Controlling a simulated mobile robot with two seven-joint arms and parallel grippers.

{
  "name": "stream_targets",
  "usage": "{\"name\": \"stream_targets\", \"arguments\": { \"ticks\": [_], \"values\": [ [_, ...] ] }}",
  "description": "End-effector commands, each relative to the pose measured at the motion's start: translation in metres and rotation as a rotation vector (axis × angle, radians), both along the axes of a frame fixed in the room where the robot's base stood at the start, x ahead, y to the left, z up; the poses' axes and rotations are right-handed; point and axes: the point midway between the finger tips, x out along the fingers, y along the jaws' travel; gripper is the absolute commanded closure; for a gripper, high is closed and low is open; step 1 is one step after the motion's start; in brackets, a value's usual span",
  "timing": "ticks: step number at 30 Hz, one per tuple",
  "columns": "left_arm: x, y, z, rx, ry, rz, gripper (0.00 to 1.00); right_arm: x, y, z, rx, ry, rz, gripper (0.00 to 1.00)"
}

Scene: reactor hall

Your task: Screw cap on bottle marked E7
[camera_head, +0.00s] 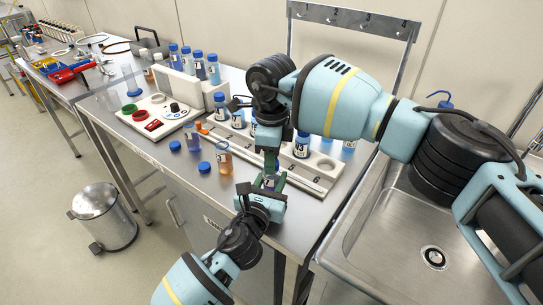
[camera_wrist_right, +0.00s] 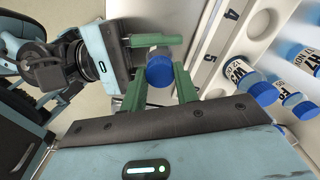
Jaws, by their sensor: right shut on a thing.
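A small bottle (camera_head: 269,183) with a pale label stands between my two grippers near the bench's front edge. Its label is too small to read, so I cannot confirm E7. My right gripper (camera_head: 271,165) comes down from above. In the right wrist view its green fingers (camera_wrist_right: 160,84) are shut on a blue cap (camera_wrist_right: 159,71). The cap hides most of the bottle below, and I cannot tell whether it sits on the neck. My left gripper (camera_head: 263,188) reaches in from the front, its green fingers beside the bottle. Whether they touch it is hidden.
A white numbered rack (camera_head: 307,177) with several blue-capped bottles lies just behind. An orange bottle (camera_head: 224,159) and loose blue caps (camera_head: 204,167) stand left. A white tray (camera_head: 158,120) is farther left. A steel sink (camera_head: 400,235) is right.

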Motion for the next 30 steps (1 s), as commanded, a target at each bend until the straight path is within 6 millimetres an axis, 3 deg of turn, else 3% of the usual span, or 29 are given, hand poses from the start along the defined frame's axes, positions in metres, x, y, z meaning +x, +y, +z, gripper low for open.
{"name": "stream_targets", "arguments": {
  "ticks": [30],
  "values": [
    [0.0,0.0003,-0.0005,0.0,0.001,0.001,1.0,0.0003,-0.0002,-0.0012,-0.001,0.001,-1.616,0.97]
  ]
}}
